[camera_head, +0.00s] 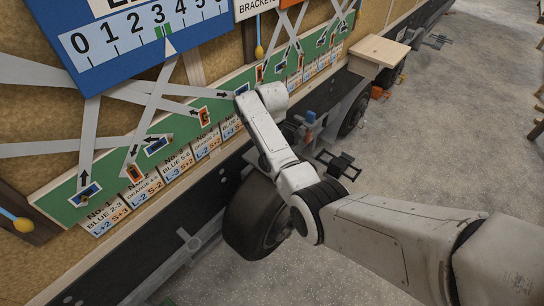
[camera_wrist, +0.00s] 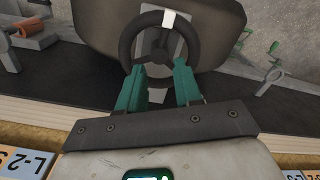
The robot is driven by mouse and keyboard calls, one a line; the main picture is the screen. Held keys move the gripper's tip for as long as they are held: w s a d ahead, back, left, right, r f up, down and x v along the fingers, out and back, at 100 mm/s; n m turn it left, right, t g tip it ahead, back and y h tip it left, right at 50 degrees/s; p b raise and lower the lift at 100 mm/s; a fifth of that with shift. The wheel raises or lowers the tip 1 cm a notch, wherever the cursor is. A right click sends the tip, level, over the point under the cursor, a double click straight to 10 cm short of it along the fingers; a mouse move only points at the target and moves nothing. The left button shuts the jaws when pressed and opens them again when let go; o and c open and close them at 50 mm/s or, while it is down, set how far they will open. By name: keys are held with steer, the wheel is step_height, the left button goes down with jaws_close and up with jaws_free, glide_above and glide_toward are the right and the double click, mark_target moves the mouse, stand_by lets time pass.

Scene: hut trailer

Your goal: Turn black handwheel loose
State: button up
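The black handwheel (camera_wrist: 192,50) is in the upper middle of the wrist view, a round rim with spokes, a hub and one white mark at its top. My gripper (camera_wrist: 159,66) has two teal fingers set apart, with their tips at the lower part of the wheel, left and right of its bottom rim. The gripper looks open; whether a finger touches the rim cannot be told. In the head view my arm reaches towards the trailer side, and the fingers and handwheel cannot be made out there.
A large dark rounded shape (camera_wrist: 95,22) lies behind the handwheel.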

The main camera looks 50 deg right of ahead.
step_height(320, 180, up, 7)
steer(key=shift+b, duration=0.3)
stand_by(0.5)
steer(key=s+a+f+m+b, duration=0.1)
steer(key=s+a+f+m, duration=0.1)
steer(key=s+a+f, duration=0.5)
steer(key=s+a+f+m, duration=0.1)
steer(key=s+a+f, duration=0.35)
steer(key=s, duration=0.35)
steer(key=s+a+m+t+b, duration=0.1)
steer(key=s+a, duration=0.5)
steer(key=s, duration=1.1)
steer(key=shift+s+a+r+m, duration=0.15)
steer(key=shift+a+r+m, duration=0.1)
steer(key=shift+m, duration=0.65)
